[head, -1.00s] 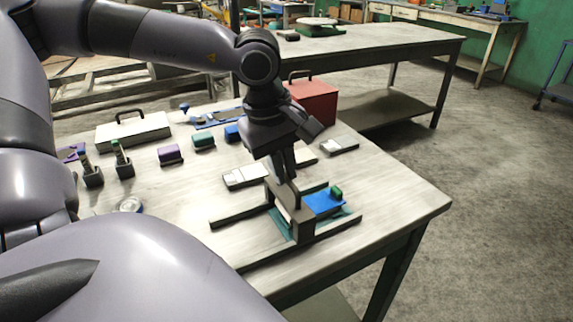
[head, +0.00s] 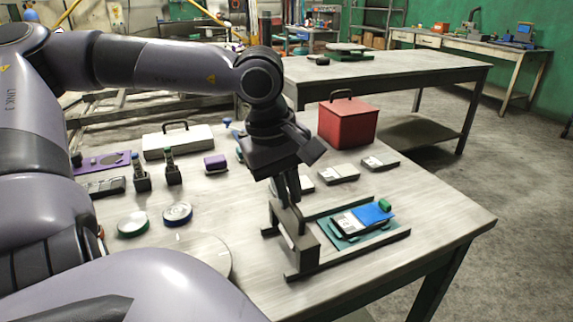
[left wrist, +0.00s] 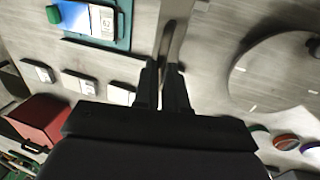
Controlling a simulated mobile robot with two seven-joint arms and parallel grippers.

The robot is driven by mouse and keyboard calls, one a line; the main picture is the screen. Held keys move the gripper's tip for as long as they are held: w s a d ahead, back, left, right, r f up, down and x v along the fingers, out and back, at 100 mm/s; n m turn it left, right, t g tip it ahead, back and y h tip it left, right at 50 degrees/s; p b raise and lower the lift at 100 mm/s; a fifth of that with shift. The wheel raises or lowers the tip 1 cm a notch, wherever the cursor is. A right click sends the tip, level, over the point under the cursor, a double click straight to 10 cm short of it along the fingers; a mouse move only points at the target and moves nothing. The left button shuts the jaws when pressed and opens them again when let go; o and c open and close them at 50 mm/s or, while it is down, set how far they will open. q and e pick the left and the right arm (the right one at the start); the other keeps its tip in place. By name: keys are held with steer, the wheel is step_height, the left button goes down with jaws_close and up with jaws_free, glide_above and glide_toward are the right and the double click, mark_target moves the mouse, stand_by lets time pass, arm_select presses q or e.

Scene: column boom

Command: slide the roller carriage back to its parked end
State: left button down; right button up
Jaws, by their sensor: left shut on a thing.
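The roller carriage (head: 309,254) is a dark grey bridge across two dark rails (head: 368,247). It stands at the left end of the rails. My left gripper (head: 290,200) is above it, pointing down, shut on its upright handle. In the left wrist view the fingers (left wrist: 163,84) close on the handle's narrow bar (left wrist: 173,42). A teal plate (head: 345,242) lies between the rails, right of the carriage and uncovered. On it are a blue sheet (head: 372,214), a white printed card (head: 345,223) and a green block (head: 385,204). My right gripper is not in view.
A red box (head: 347,126) stands behind the rails, with small printed blocks (head: 338,175) in front of it. A round disc (head: 195,250) lies just left of the carriage. Round tins (head: 132,224) and a white case (head: 178,142) are farther left. The table's right corner is clear.

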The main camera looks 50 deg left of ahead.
arm_select(q)
steer(key=shift+s+a, duration=0.1)
steer(key=c, duration=1.2)
jaws_free()
steer(key=shift+s, duration=0.15)
steer(key=v, duration=0.7)
steer(key=shift+r+p, duration=0.15)
steer(key=shift+p, duration=0.25)
